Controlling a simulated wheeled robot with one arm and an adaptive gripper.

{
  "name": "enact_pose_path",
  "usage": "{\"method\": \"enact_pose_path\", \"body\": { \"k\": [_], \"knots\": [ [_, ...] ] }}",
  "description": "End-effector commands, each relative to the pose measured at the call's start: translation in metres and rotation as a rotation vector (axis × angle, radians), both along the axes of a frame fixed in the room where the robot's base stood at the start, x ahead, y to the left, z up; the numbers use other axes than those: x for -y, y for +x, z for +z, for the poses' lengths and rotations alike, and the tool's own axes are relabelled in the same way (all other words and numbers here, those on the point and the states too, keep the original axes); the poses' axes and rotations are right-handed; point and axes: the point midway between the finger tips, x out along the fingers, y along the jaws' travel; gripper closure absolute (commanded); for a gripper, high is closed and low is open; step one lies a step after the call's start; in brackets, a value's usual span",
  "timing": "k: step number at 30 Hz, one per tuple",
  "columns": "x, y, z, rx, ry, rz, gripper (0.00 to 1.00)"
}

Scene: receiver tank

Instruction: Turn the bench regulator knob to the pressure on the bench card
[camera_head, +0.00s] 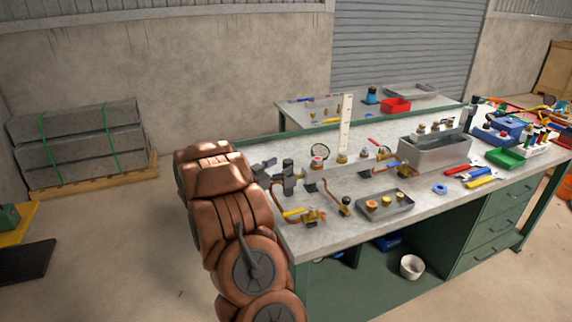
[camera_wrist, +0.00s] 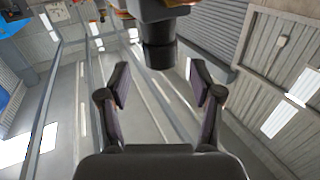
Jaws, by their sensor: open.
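In the head view the bench (camera_head: 350,215) carries a line of brass and copper fittings. A dark upright regulator-like body (camera_head: 288,170) stands at its left end, beside my gripper (camera_head: 264,168). In the wrist view my gripper (camera_wrist: 160,90) is open, its two dark fingers apart with an empty gap. A dark cylinder (camera_wrist: 158,52), which looks like the regulator knob, sits beyond the fingertips, roughly centred between them and apart from both. A tall white strip (camera_head: 346,125) stands behind the fittings; I cannot tell if it is the bench card. No pressure figure is readable.
A grey tray with brass parts (camera_head: 385,205) and a grey bin (camera_head: 434,152) stand on the bench. Loose tools (camera_head: 472,175) and a green tray (camera_head: 506,158) lie to the right. A copper pipe with a yellow-handled valve (camera_head: 300,214) stands close to my arm.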

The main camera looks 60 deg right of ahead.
Motion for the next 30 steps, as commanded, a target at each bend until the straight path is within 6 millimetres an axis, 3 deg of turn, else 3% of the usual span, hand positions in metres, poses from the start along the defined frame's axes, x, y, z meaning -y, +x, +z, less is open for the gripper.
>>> {"method": "enact_pose_path", "body": {
  "k": [15, 30],
  "knots": [
    [-0.067, 0.012, -0.002, 0.002, 0.004, 0.004, 0.35],
    [-0.077, 0.012, -0.001, 0.000, 0.001, 0.002, 0.35]
  ]
}}
